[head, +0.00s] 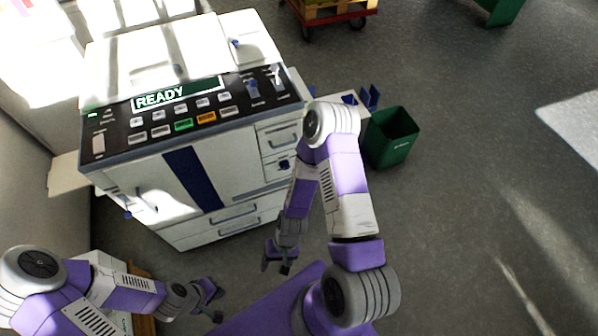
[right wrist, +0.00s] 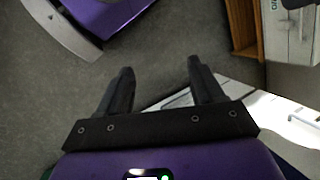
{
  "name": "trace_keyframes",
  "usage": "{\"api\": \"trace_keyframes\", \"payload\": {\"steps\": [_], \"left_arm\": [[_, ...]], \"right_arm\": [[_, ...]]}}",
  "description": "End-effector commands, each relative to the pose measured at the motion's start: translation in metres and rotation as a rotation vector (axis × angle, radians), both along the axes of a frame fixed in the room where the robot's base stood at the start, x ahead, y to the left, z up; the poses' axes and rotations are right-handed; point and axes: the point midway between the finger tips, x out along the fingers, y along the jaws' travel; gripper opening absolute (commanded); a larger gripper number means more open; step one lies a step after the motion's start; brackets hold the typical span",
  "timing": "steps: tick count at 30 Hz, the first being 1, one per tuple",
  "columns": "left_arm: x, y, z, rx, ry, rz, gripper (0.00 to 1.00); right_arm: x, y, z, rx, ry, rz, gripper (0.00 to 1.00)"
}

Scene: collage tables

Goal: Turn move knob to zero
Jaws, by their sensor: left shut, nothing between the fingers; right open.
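A white copier-like machine (head: 235,165) stands at the upper left of the head view. One knob (head: 253,89) is left of the other (head: 276,76). Their labels and pointer positions are too small to read, so I cannot tell which is the move knob. My right gripper (head: 276,263) hangs low in front of the machine, away from the panel. In the right wrist view it is open and empty (right wrist: 160,68). My left gripper (head: 212,300) is shut and empty, low at the left.
A green bin (head: 391,138) stands right of the machine. A pallet cart (head: 333,14) is at the top. A wooden-edged cabinet (right wrist: 243,38) shows in the right wrist view.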

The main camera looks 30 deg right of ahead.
Motion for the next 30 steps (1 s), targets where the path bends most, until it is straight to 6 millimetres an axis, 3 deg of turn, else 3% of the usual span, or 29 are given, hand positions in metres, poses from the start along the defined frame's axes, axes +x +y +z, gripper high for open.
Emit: {"api": "trace_keyframes", "payload": {"steps": [1,3,7,11,14,17,18,21,24,27,30], "left_arm": [[0.0,0.0,-0.013,0.001,0.001,0.001,0.0],[0.0,0.0,-0.025,0.001,0.001,0.002,0.0],[0.0,0.001,-0.044,0.001,0.002,0.001,0.0],[0.0,0.0,-0.063,0.001,0.002,0.001,0.0],[0.0,0.0,-0.078,0.001,0.001,0.001,0.0],[0.0,0.0,-0.092,0.001,0.001,0.001,0.0],[0.0,0.0,-0.097,0.001,0.001,0.001,0.0],[0.0,0.0,-0.109,0.001,0.001,0.001,0.0],[0.0,0.0,-0.117,0.001,0.001,0.001,0.0],[0.0,0.0,-0.122,0.001,0.001,0.001,0.0],[0.0,0.0,-0.124,0.001,0.001,0.001,0.0]], "right_arm": [[-0.005,0.003,-0.019,0.036,0.084,-0.071,0.67],[-0.009,0.014,-0.032,0.117,0.209,-0.183,0.67],[0.008,0.04,-0.044,0.342,0.387,-0.43,0.67],[0.061,0.052,-0.047,0.634,0.462,-0.717,0.67],[0.118,0.037,-0.05,0.877,0.435,-0.962,0.67],[0.179,-0.007,-0.058,1.108,0.324,-1.224,0.67],[0.199,-0.032,-0.062,1.189,0.259,-1.329,0.67],[0.235,-0.101,-0.076,1.345,0.071,-1.575,0.67],[0.249,-0.166,-0.09,1.432,-0.118,-1.773,0.67],[0.25,-0.212,-0.1,1.469,-0.267,-1.906,0.67],[0.249,-0.237,-0.105,1.482,-0.352,-1.977,0.67]]}}
